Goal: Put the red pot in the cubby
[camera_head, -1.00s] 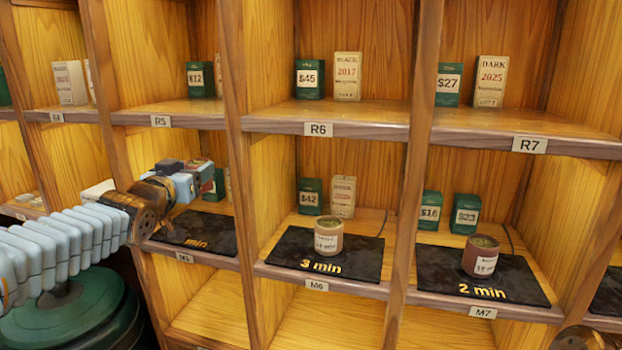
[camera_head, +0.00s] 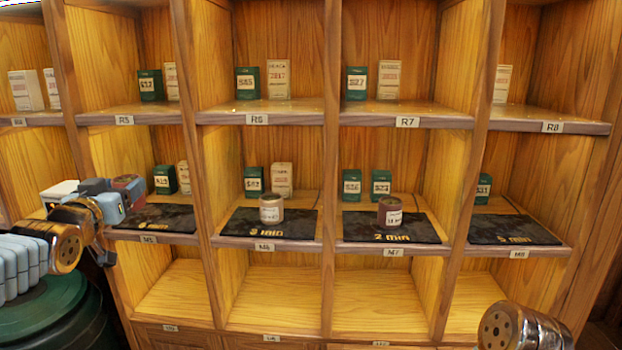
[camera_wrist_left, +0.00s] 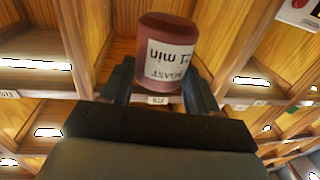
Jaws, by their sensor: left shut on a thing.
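My left gripper (camera_head: 118,193) is shut on the red pot (camera_wrist_left: 165,50). In the left wrist view the dark fingers grip it from both sides, and its white label reads "ROAST" and "min" upside down. In the head view the red pot (camera_head: 129,184) shows only as a small reddish patch at the fingertips, in front of the M5 cubby with a dark mat (camera_head: 158,218). The wooden shelf (camera_head: 290,118) is divided into labelled cubbies. A link of my right arm (camera_head: 525,328) shows at the bottom right; its gripper is out of view.
A reddish-brown pot (camera_head: 390,212) stands on the 2 min mat (camera_head: 365,228) in M7. The M8 mat (camera_head: 512,230) has no pot. Boxes stand behind the mats; upright dividers separate the cubbies.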

